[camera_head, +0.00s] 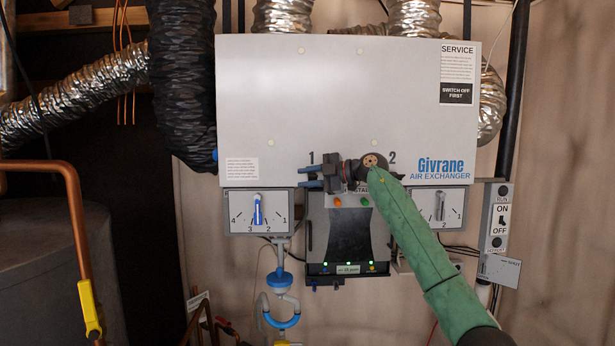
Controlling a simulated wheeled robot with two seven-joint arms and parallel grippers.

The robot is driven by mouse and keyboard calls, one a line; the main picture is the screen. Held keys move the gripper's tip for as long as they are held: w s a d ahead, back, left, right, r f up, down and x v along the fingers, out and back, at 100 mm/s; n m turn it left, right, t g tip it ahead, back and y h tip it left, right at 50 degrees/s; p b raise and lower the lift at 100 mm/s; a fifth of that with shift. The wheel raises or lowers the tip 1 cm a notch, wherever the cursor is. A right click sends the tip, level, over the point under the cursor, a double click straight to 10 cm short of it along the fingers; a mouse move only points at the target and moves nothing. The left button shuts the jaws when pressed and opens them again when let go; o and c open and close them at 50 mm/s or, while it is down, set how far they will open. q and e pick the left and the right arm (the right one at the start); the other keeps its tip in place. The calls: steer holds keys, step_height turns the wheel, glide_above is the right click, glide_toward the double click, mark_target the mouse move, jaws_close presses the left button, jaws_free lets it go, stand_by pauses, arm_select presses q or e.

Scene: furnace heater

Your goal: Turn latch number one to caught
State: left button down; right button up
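The air exchanger's big grey cover (300,100) carries the printed numbers 1 and 2 along its lower edge. My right arm comes in from the lower right in a green sleeve. My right gripper (309,177) points left, just below the number 1, at the cover's lower edge. Its two blue fingertips are apart, one above the other. No latch shows clearly at number 1; the gripper covers much of that spot. I cannot tell whether the fingers touch anything. The place under number 2 is largely covered by my wrist. My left gripper is not in view.
A dial with a blue pointer (257,209) is at the lower left, and a grey-pointer dial (440,207) at the lower right. A dark control panel (349,235) sits below the gripper. An ON/OFF switch (502,219) is at the right. A copper pipe (78,225) stands at the left.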

steer(key=shift+w+f, duration=0.1)
steer(key=shift+c, duration=1.1)
jaws_close()
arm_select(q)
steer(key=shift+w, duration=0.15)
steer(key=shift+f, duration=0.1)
